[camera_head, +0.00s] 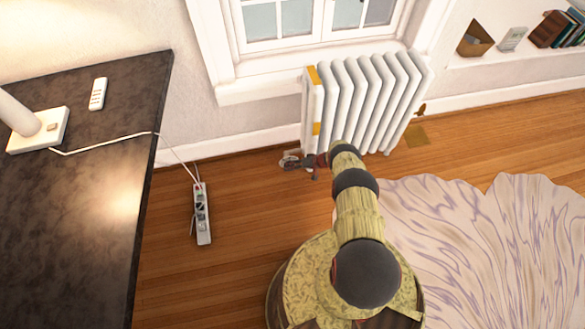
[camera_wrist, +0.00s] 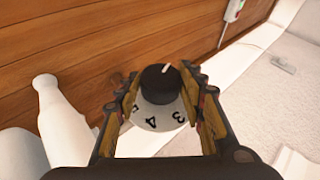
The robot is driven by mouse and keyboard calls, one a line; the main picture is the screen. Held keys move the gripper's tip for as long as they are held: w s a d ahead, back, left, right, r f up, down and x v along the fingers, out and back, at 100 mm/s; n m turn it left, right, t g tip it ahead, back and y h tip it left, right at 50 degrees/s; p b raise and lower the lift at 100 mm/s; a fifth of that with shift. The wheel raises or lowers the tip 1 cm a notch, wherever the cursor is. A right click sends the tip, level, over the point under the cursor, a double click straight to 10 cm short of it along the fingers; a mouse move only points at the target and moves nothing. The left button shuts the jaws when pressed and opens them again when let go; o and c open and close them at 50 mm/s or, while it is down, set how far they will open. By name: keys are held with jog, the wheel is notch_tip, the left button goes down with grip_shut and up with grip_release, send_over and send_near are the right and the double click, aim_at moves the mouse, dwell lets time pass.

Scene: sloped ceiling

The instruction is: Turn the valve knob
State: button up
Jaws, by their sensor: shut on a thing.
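The valve knob (camera_wrist: 160,86) has a black top with a pale pointer mark and a white dial below it. Several numbers show on the dial, with 4 and 3 facing the wrist camera. My gripper (camera_wrist: 161,90) has one finger on each side of the knob and is shut on it. In the head view my gripper (camera_head: 309,162) is low beside the left end of the white radiator (camera_head: 365,95). There the knob is small and mostly hidden by my gripper. The radiator's white end column (camera_wrist: 65,120) shows at the left of the wrist view.
A pale patterned rug (camera_head: 480,240) lies at the right. The wall and window (camera_head: 320,20) are behind the radiator.

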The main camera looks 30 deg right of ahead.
jog(key=shift+w+a, duration=0.1)
jog(key=o, duration=1.1)
jog(key=shift+o, duration=0.2)
jog(key=v, duration=1.2)
